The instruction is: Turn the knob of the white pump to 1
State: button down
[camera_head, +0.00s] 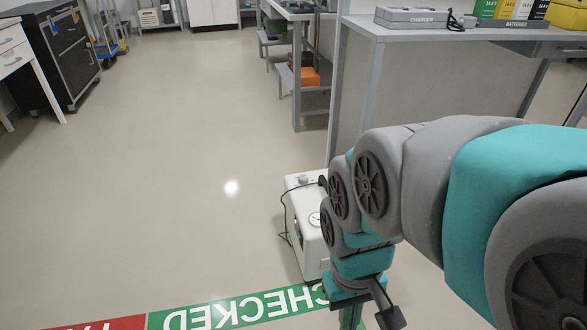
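The white pump (303,232) stands on the floor in the middle of the head view, beside the grey bench side. A round dial (315,219) shows on it, and a small grey fitting (303,180) sits near its far end. My arm covers its right side. I cannot make out the knob's pointer or the 1 mark. My gripper (350,316) points down at the bottom edge, in front of the pump in the picture. Its fingers are cut off or hidden, so I cannot tell whether it is open.
A green floor strip reading CHECKED (237,310) and a red strip (98,324) lie in front. A grey bench (455,33) with a charger (411,16) stands right. A dark cabinet (64,58) is far left. The floor left of the pump is clear.

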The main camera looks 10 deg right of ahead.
aim_at(303, 179)
jog(key=i+j, duration=0.25)
jog(key=i, duration=0.15)
jog(key=i+j+z, duration=0.1)
jog(key=i, duration=0.3)
jog(key=j, duration=0.15)
